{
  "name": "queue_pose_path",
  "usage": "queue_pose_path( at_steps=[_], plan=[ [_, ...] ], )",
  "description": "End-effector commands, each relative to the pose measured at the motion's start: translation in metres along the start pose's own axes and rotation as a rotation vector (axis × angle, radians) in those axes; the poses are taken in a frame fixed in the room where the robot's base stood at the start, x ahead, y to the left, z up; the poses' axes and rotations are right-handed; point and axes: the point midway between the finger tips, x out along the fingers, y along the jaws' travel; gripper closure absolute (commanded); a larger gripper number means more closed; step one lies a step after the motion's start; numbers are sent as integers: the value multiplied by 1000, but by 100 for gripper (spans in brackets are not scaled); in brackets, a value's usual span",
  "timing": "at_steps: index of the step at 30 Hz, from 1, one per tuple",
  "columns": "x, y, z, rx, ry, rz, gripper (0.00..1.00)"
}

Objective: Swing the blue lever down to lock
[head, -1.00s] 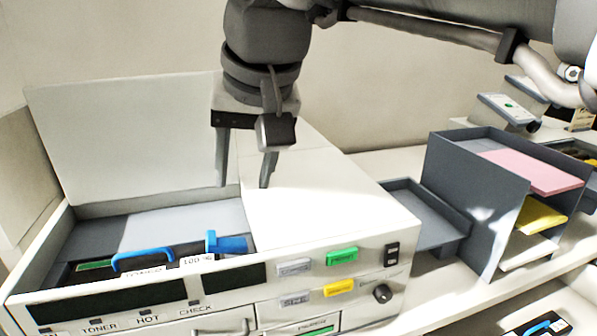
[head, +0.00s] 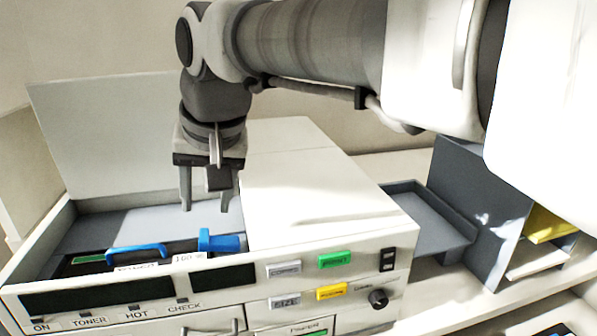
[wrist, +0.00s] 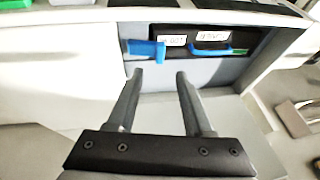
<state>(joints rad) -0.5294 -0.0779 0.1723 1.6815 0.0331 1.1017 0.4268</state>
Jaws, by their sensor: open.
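The blue lever (head: 219,241) stands inside the open bay of the white printer (head: 310,185), right of a blue curved handle (head: 136,251). In the wrist view the lever (wrist: 146,49) lies just beyond the fingertips, and the handle (wrist: 212,51) is to its right. My gripper (head: 206,208) points down over the bay, behind and above the lever. It is open and empty, with a clear gap between its fingers in the wrist view (wrist: 158,75). I see no contact with the lever.
The printer's raised lid (head: 110,145) stands behind the bay. The raised white housing (head: 310,180) borders the bay on the right. A grey tray (head: 425,220) and a dark paper sorter (head: 470,205) stand further right. The front panel carries coloured buttons (head: 334,260).

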Motion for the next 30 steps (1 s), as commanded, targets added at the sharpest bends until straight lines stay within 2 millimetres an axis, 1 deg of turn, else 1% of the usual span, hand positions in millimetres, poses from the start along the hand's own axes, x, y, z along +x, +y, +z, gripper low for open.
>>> queue_pose_path(
  at_steps=[1, 3, 6, 10, 15, 24, 25, 26, 30],
  plan=[
    [13, 0, 1, 0, -5, 2, 49],
    [28, 0, 1, -1, -5, 1, 49],
    [47, 0, 1, 0, -4, 0, 49],
    [66, 0, 0, 1, -3, 0, 49],
    [79, 0, 0, 1, -1, 0, 49],
    [81, 0, 0, 0, 0, 0, 49],
    [81, 0, 0, 0, 0, 0, 51],
    [81, 0, 0, 0, 0, 0, 56],
    [81, 0, 0, 0, 0, -1, 81]
  ],
)
